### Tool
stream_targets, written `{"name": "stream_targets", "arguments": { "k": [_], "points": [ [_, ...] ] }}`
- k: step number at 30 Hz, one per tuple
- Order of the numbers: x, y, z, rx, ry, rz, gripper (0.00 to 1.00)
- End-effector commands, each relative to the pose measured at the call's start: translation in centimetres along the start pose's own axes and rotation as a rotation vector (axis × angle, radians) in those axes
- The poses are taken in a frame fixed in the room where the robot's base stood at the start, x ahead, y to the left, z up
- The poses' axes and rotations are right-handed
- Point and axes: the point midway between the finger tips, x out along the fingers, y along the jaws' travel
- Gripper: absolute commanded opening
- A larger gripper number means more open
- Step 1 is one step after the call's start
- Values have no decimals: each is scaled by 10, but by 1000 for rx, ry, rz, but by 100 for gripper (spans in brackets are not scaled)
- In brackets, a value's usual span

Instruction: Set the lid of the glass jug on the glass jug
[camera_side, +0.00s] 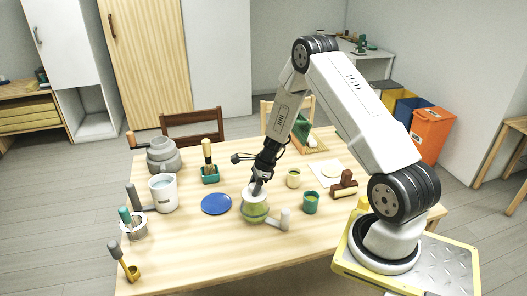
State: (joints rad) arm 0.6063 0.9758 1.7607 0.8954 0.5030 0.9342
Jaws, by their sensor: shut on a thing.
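The glass jug (254,212), with green contents low in it and a pale side handle to the right, stands upright on the table under my gripper. My gripper (257,188) points down at the jug's mouth and is shut on the lid of the glass jug, a small pale piece mostly hidden by the fingers. The lid is at or just above the jug's rim. I cannot tell whether it touches the rim.
A blue plate (216,204) lies left of the jug. A white jug (163,194) and a grey pot (163,156) stand at the left.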

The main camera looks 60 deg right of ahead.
Motion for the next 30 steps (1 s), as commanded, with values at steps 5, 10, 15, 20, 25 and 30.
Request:
{"name": "stream_targets", "arguments": {
  "k": [5, 10, 15, 20, 25, 30],
  "points": [
    [2, 0, -1, 0, 0, 0, 0],
    [4, 0, -2, 0, 0, 0, 0],
    [7, 0, -3, 0, 0, 0, 0],
    [9, 0, -4, 0, 0, 0, 0],
    [11, 0, -5, 0, 0, 0, 0],
    [13, 0, -5, 0, 0, -1, 0]
  ]
}}
